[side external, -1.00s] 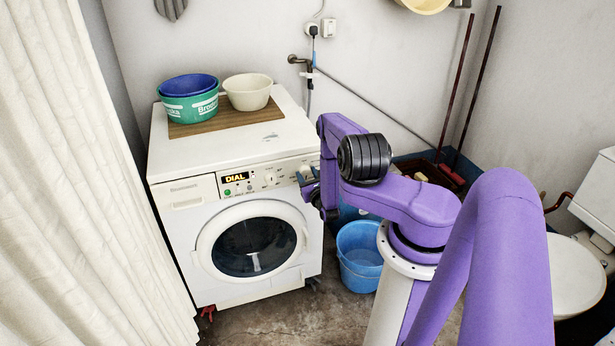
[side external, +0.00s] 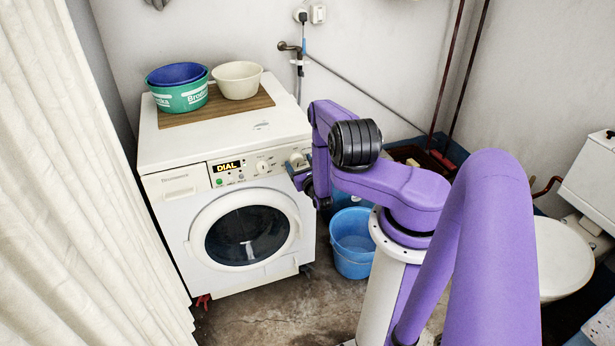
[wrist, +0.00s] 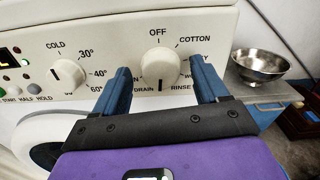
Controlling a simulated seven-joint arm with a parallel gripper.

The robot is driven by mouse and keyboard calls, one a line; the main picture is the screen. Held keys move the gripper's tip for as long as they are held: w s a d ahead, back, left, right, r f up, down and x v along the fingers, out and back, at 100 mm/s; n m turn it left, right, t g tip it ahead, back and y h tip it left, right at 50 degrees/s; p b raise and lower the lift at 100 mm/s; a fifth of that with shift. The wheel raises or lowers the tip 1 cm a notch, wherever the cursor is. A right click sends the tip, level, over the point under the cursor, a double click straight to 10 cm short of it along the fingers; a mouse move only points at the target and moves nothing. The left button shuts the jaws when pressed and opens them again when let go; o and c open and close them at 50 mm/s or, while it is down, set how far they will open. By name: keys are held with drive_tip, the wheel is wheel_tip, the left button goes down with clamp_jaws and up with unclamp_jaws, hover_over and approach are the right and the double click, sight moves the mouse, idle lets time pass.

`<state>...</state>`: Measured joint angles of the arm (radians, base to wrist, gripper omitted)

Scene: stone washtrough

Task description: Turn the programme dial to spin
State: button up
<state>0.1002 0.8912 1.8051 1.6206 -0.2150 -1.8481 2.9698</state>
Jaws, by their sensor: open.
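The programme dial (wrist: 160,66) is a round white knob on the washing machine's panel. In the wrist view a dark mark shows at its bottom, between the DRAIN and RINSE labels. OFF is above it and COTTON is at upper right. I cannot see a SPIN label; my fingers cover part of the label ring. My gripper (wrist: 160,70) is open, one blue finger on each side of the dial. I cannot tell whether either finger touches it. In the side view, my gripper (side external: 303,178) is at the right end of the panel of the white washing machine (side external: 172,212).
A smaller temperature knob (wrist: 67,74) is left of my fingers. The display (side external: 227,167) reads DIAL. Basins (side external: 182,90) stand on a wooden board on top. A blue bucket (side external: 352,243) is on the floor. A metal bowl (wrist: 260,64) is to the right.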

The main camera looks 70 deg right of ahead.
drive_tip(key=v, duration=1.7)
idle(0.4)
drive_tip(key=shift+r, duration=0.1)
drive_tip(key=w+d+n, duration=0.4)
drive_tip(key=n, duration=0.8)
drive_tip(key=w+d+n, duration=0.4)
drive_tip(key=n, duration=0.8)
drive_tip(key=w+d+n, duration=0.4)
drive_tip(key=n, duration=0.7)
drive_tip(key=shift+w+d+n, duration=0.1)
drive_tip(key=shift+d+n, duration=0.05)
drive_tip(key=shift+n, duration=0.25)
